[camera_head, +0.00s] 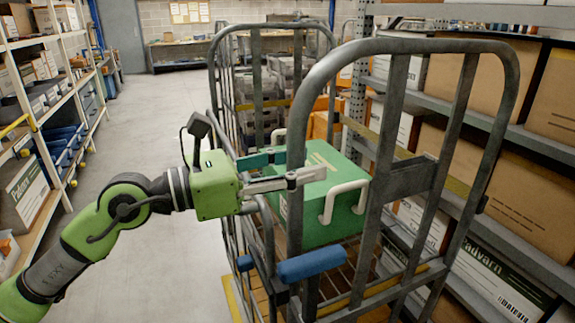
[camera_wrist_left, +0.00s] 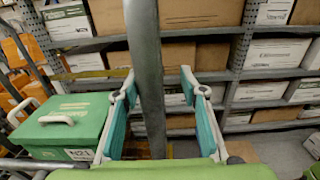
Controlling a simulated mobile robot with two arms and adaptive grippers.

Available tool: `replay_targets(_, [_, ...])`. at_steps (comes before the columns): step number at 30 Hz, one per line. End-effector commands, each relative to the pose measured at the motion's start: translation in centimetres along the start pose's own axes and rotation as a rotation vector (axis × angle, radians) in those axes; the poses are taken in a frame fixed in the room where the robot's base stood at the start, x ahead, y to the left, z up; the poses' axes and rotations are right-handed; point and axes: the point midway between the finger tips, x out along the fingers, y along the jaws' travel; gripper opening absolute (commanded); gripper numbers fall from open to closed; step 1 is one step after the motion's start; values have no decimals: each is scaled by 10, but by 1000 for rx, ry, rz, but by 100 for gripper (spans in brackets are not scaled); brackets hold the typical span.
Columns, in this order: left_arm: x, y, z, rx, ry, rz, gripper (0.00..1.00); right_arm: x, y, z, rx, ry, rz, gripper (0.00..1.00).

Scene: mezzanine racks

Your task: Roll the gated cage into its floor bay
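The grey tubular cage (camera_head: 430,46) stands upright in the aisle in the head view, close against the right-hand rack. A green box with white handles (camera_head: 323,158) sits inside it, and also shows in the left wrist view (camera_wrist_left: 70,125). Blue grips (camera_head: 310,263) are on the cage's near side. My left gripper (camera_head: 300,167) is at a near upright of the cage. In the left wrist view, a grey upright (camera_wrist_left: 147,70) passes between its teal-padded fingers (camera_wrist_left: 158,92), with visible gaps on both sides. My right gripper is not in view.
Right-hand rack shelves (camera_head: 535,135) hold several cartons close beside the cage. A left-hand rack (camera_head: 50,110) lines the aisle. The grey floor (camera_head: 130,150) between is clear. A yellow strip (camera_head: 232,298) lies at the cage's near left foot. A workbench (camera_head: 180,55) stands at the back.

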Motion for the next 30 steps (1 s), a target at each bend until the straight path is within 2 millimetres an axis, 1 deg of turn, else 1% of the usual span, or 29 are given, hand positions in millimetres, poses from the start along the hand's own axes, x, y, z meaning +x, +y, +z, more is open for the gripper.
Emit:
replay_targets(2, [-6, 0, -1, -2, 2, 1, 38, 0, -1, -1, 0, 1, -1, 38])
replay_targets(5, [-21, 1, -1, -3, 2, 3, 38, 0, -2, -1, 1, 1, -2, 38])
replay_targets(12, [-73, 2, -2, -4, 2, 5, 38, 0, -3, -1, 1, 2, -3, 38])
replay_targets(15, [-91, 1, -2, -1, 3, 2, 38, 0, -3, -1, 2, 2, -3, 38])
replay_targets(18, [-106, 1, -2, -4, 1, 2, 38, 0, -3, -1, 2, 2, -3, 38])
replay_targets(23, [-118, 0, -1, -2, 1, 0, 38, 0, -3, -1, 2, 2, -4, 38])
replay_targets(30, [-119, 0, 0, 0, -1, -1, 38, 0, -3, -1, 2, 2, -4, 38])
